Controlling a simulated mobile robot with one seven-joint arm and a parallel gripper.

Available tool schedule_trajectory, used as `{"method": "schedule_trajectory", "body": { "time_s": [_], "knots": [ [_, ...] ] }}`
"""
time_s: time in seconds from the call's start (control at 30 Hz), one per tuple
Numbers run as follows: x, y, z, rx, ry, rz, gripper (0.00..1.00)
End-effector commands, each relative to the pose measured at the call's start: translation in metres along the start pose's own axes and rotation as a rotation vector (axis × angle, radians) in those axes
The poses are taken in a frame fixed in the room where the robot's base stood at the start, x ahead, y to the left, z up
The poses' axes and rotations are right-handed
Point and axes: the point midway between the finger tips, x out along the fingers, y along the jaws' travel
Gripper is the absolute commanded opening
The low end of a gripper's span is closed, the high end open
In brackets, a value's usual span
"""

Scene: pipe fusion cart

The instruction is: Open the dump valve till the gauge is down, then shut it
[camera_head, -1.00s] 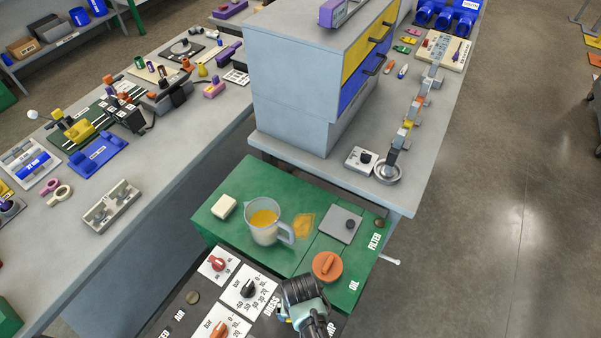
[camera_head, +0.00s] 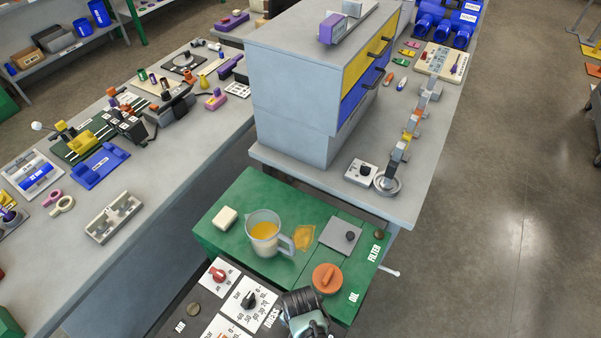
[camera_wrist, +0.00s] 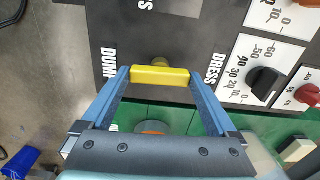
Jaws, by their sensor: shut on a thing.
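My gripper (camera_wrist: 160,78) is shut on a yellow handle (camera_wrist: 160,77), which spans between its two blue fingers above the dark panel (camera_wrist: 130,30). The word DUMP stands left of the fingers and DRESS right of them in the wrist view. A white dial plate (camera_wrist: 236,90) with a scale and a black pointer knob lies to the right; it shows in the head view too (camera_head: 262,300). Which dial is the gauge for this valve I cannot tell. In the head view my wrist covers the handle and fingertips.
Behind the panel is a green deck with a jug of yellow liquid (camera_head: 263,232), an orange cap (camera_head: 327,278) and a white block (camera_head: 224,218). A red knob (camera_head: 218,275) sits beside the dial. The grey drawer cabinet (camera_head: 290,100) stands on the bench beyond.

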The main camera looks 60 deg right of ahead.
Motion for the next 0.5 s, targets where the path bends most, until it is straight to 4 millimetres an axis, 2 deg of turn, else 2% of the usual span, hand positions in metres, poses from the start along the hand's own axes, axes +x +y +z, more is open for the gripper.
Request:
{"method": "schedule_trajectory", "body": {
  "time_s": [0.27, 0.3, 0.5],
  "knots": [
    [-0.0012, -0.0011, -0.0017, -0.001, 0.005, -0.002, 0.38],
    [-0.0012, -0.0011, -0.0018, -0.001, 0.005, -0.002, 1.00],
    [-0.0007, -0.0005, -0.0011, -0.001, 0.003, -0.001, 1.00]
  ]
}}
